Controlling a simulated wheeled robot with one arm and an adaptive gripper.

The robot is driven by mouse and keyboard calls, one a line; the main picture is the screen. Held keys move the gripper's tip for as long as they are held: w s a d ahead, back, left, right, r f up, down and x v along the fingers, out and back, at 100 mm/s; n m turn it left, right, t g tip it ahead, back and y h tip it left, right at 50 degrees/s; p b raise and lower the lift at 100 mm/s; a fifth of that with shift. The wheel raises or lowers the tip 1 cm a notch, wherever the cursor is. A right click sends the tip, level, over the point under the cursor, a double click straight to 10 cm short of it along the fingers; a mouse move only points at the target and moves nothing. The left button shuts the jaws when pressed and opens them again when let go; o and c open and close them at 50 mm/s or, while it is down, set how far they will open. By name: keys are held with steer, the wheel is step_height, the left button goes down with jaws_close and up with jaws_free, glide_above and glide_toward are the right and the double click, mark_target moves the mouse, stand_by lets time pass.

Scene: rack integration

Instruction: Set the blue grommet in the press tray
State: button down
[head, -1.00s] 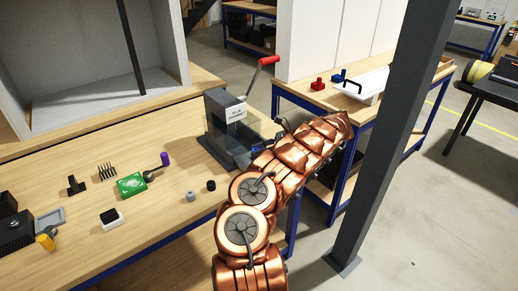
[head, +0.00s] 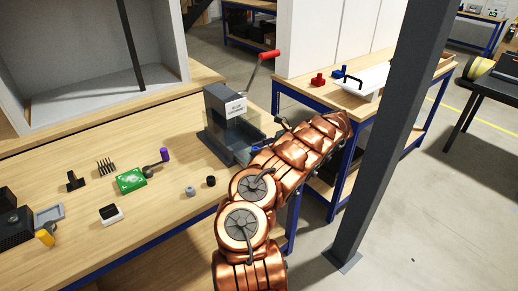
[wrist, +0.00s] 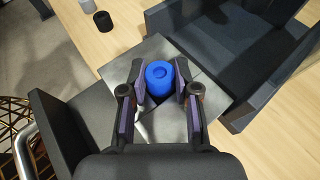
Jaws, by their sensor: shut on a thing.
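The blue grommet (wrist: 158,82) is a short round cylinder with a recessed top, seen in the wrist view. My gripper (wrist: 161,74) is shut on it, one dark finger on each side. Whether the grommet's underside touches the plate is hidden. In the head view the press (head: 226,112) is a grey machine with a red-handled lever and a clear front part. My copper arm hides most of my gripper there.
A grey ring (head: 190,191) and a black ring (head: 211,181) lie left of the press on the wooden bench. A green circuit board (head: 131,180) and a black-and-white block (head: 110,214) lie farther left. Dark press walls (wrist: 262,75) stand close beside my gripper.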

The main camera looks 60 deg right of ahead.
steer(key=shift+f, duration=0.25)
